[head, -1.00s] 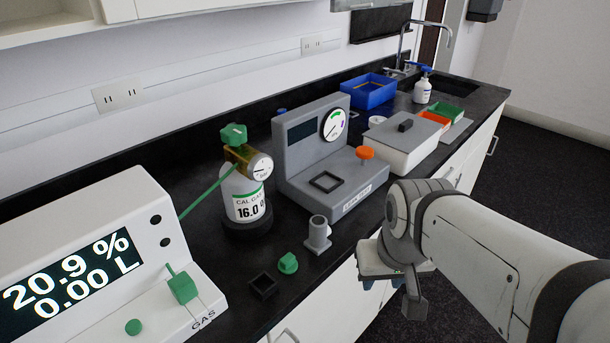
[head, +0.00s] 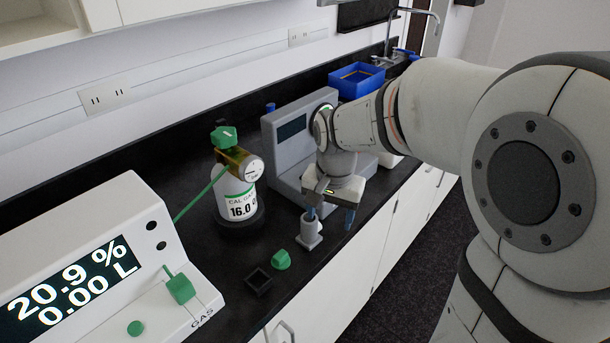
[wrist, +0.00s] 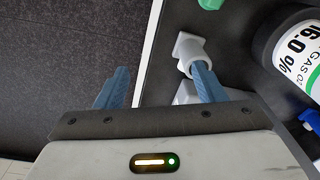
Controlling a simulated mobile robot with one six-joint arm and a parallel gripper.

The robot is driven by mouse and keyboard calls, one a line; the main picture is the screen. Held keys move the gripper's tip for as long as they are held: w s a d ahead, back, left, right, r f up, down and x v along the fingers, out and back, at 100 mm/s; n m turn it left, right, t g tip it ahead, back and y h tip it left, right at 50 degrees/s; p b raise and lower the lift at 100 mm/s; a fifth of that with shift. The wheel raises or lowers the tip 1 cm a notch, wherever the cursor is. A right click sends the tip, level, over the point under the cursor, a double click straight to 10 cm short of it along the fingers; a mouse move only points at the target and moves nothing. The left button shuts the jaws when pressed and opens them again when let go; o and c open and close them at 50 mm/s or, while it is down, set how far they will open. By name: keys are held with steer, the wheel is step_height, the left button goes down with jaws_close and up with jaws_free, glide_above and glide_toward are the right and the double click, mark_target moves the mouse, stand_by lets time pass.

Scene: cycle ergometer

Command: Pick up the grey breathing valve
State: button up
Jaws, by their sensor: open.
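The grey breathing valve (head: 309,232) stands on the black counter near its front edge, a short tube on a square base. In the wrist view the valve (wrist: 187,47) shows just beyond the right finger, which covers part of it. My gripper (head: 331,216) is open and empty, pointing down at the valve. In the wrist view my gripper (wrist: 160,74) has its left finger over the floor beyond the counter edge. The valve is off-centre toward the right finger. I cannot tell whether that finger touches it.
A green knob-like piece (head: 281,260) and a small black square holder (head: 258,281) lie left of the valve. The CAL GAS bottle (head: 237,196) stands behind it. A grey gauge device (head: 285,150) is behind my gripper. The white gas display unit (head: 95,255) is at left.

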steer(key=m+p, duration=0.1)
steer(key=m, duration=0.1)
glide_above(309, 227)
steer(key=w, duration=0.1)
steer(key=shift+w+d+f+g, duration=0.1)
steer(key=shift+f+g, duration=0.1)
steer(key=shift+f, duration=0.2)
steer(key=shift+w+d+f+g, duration=0.1)
steer(key=shift+f+g, duration=0.1)
steer(key=shift+f, duration=0.2)
steer(key=shift+w+a+f, duration=0.15)
steer(key=shift+w+a, duration=0.05)
steer(key=shift+w+a+f, duration=0.1)
steer(key=shift+f, duration=0.2)
step_height(309, 227, down, 8)
steer(key=shift+r+p, duration=0.25)
steer(key=shift+p, duration=0.7)
steer(key=shift+c, duration=0.4)
steer(key=c, duration=1.1)
